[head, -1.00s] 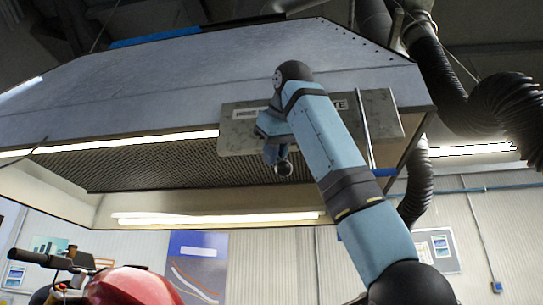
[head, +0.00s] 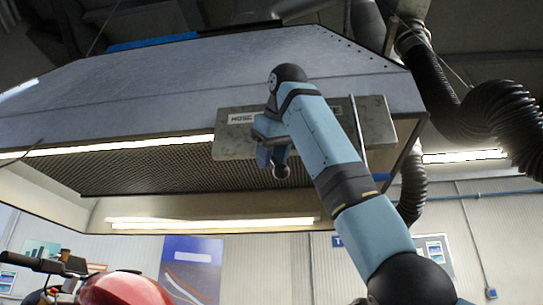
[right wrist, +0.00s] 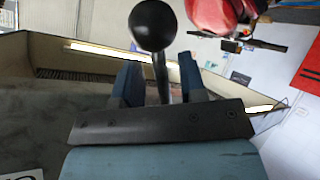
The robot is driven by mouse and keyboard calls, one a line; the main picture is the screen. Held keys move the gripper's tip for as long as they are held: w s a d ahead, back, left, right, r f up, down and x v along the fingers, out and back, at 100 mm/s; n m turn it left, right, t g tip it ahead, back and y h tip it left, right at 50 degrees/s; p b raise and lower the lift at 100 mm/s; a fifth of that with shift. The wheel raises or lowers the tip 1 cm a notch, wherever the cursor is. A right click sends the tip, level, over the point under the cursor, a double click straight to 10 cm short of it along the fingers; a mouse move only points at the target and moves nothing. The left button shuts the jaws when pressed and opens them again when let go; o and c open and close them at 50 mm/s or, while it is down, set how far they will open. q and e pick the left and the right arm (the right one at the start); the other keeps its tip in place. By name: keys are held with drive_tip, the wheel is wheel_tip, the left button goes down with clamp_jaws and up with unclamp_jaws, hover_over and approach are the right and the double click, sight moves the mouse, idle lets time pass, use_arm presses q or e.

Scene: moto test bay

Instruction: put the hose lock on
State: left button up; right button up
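A grey metal box (head: 232,143) with a partly covered label starting "HOS" is mounted on the front of the large hood. A lever with a dark ball knob (head: 281,170) shows below the box in the head view. In the right wrist view the black knob (right wrist: 153,24) sits on a thin rod (right wrist: 161,78) that runs between my fingers. My right gripper (head: 273,155) is at the lever, its fingers (right wrist: 160,88) apart on either side of the rod, with gaps showing. My forearm hides the middle of the box. My left gripper is out of view.
The big grey hood (head: 150,85) spans above, with a mesh filter (head: 140,172) underneath. Black corrugated hoses (head: 440,75) hang at the right. A red motorcycle (head: 125,290) stands at lower left. A thin upright rod (head: 358,135) is beside my arm.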

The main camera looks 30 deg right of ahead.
drive_tip(key=shift+s+a+r+b, duration=0.1)
drive_tip(key=shift+s+b, duration=0.15)
drive_tip(key=shift+b, duration=0.05)
drive_tip(key=b+v, duration=0.2)
drive_tip(key=v, duration=1.1)
drive_tip(key=shift+r, duration=0.2)
